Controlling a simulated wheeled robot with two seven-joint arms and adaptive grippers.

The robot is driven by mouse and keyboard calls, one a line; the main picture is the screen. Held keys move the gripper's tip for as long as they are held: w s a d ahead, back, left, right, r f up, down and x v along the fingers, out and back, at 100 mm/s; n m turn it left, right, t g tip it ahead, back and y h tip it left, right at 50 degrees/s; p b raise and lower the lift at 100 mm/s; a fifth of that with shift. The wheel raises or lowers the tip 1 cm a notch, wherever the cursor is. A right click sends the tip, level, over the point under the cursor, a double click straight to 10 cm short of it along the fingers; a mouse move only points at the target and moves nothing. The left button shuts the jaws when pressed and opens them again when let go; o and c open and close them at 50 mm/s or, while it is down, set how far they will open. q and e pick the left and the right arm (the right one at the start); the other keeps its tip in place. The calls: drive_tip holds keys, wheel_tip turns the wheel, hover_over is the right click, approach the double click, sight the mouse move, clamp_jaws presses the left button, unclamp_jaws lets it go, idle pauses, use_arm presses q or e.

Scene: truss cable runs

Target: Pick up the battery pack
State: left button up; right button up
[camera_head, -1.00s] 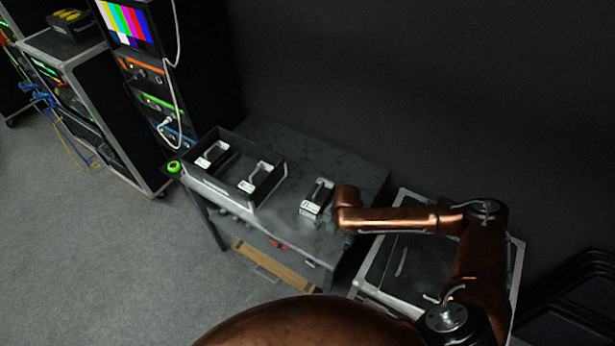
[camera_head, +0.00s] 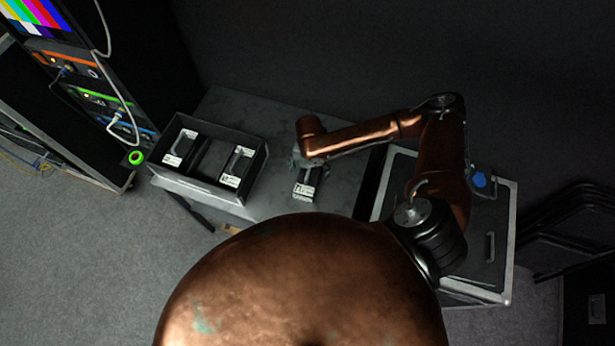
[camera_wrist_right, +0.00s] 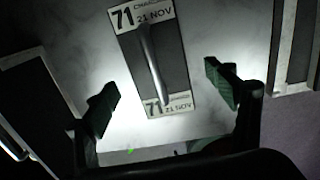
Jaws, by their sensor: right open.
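A dark battery pack (camera_head: 306,184) with a handle and white end labels stands on the grey table. In the right wrist view the pack (camera_wrist_right: 172,65) shows from above, with "71" and "21 NOV" on both labels. My right gripper (camera_head: 308,164) is above the pack in the head view and covers its far part. In the wrist view the open right gripper (camera_wrist_right: 163,91) has one finger to each side of the pack's near end, with clear gaps. My left gripper is not in view.
A dark open tray (camera_head: 178,184) with two similar packs stands left on the table (camera_head: 262,118). A metal-edged case (camera_head: 490,280) is at the right. A rack with a colour-bar screen (camera_head: 35,15) stands at the upper left. Table surface between tray and pack is clear.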

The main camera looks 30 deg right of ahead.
drive_tip(key=f, duration=0.3)
drive_tip(key=shift+w+d, duration=0.2)
drive_tip(key=shift+w, duration=0.2)
drive_tip(key=shift+s+f, duration=0.15)
drive_tip(key=shift+f, duration=0.55)
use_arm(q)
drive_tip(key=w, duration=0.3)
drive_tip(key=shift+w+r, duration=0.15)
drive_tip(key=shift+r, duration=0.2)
use_arm(e)
drive_tip(key=shift+f, duration=0.1)
drive_tip(key=c, duration=2.1)
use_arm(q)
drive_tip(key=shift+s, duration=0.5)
use_arm(e)
clamp_jaws()
